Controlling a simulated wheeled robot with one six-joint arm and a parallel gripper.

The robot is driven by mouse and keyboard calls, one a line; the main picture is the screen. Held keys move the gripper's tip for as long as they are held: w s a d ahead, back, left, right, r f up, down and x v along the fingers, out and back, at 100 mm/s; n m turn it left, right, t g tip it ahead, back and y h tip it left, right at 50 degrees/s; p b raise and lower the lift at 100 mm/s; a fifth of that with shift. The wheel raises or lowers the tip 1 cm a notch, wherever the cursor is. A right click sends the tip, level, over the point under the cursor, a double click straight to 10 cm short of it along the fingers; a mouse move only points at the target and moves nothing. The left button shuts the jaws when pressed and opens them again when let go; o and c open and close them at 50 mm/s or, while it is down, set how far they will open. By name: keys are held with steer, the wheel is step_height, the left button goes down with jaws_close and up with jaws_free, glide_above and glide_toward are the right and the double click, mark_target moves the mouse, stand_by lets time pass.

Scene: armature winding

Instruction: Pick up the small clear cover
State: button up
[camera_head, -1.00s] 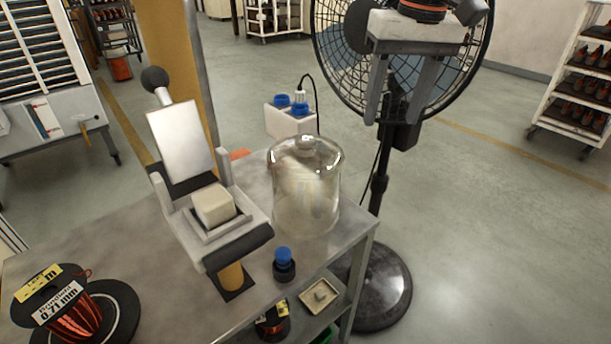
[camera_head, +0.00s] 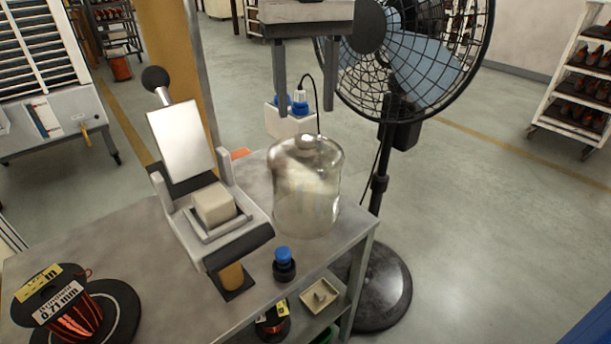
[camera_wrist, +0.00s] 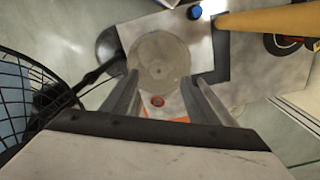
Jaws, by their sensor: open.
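The clear cover (camera_head: 306,195) is a glass dome with a small knob on top. It stands upright on the grey metal table (camera_head: 130,255), near its right corner. From above, in the wrist view, the cover (camera_wrist: 160,58) shows as a pale round shape between and beyond my fingers. My gripper (camera_head: 305,88) is open and empty. In the head view its two fingers point down above and behind the knob, apart from the cover. The wrist view also shows the open fingers (camera_wrist: 165,82) on either side of the cover's outline.
A white fixture (camera_head: 215,205) with a tilted plate stands left of the cover. A blue-capped bottle (camera_head: 284,263) stands in front of it. A wire spool (camera_head: 75,310) is at the front left. A black floor fan (camera_head: 400,70) stands close behind the table on the right.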

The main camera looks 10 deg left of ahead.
mark_target(306, 137)
steer(key=shift+w+f, duration=0.15)
steer(key=shift+f, duration=1.4)
steer(key=shift+w+f, duration=0.1)
steer(key=shift+f, duration=1.45)
jaws_close()
